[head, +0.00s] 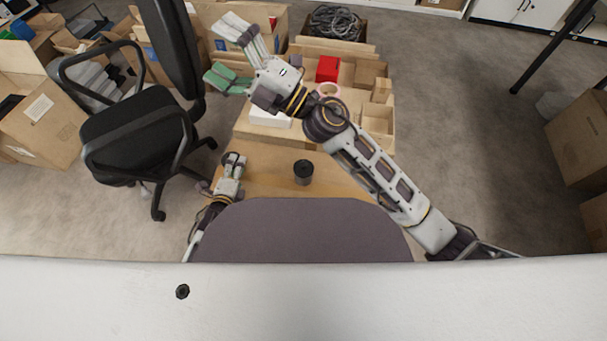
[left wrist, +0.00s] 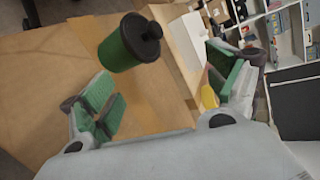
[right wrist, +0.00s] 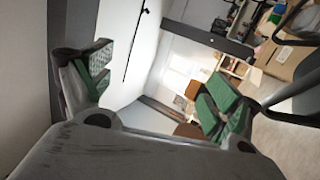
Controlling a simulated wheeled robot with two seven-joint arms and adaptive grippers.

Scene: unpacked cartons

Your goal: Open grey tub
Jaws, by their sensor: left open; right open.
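A small round tub (head: 303,172) with a dark lid stands on the wooden table. It looks dark grey in the head view. In the left wrist view the tub (left wrist: 122,48) has a greenish body and a black knobbed lid, which looks closed. My left gripper (head: 234,160) is open and empty, low over the table to the left of the tub. In its wrist view the tub is beyond the fingertips, apart from them. My right gripper (head: 233,55) is open and empty, raised high beyond the table's far left part, well away from the tub.
A wooden box with compartments (head: 378,122) stands behind the tub, with a red block (head: 327,69) and a tape roll (head: 328,90) near it. A black office chair (head: 140,130) is close on the left. Bare table (head: 265,165) surrounds the tub.

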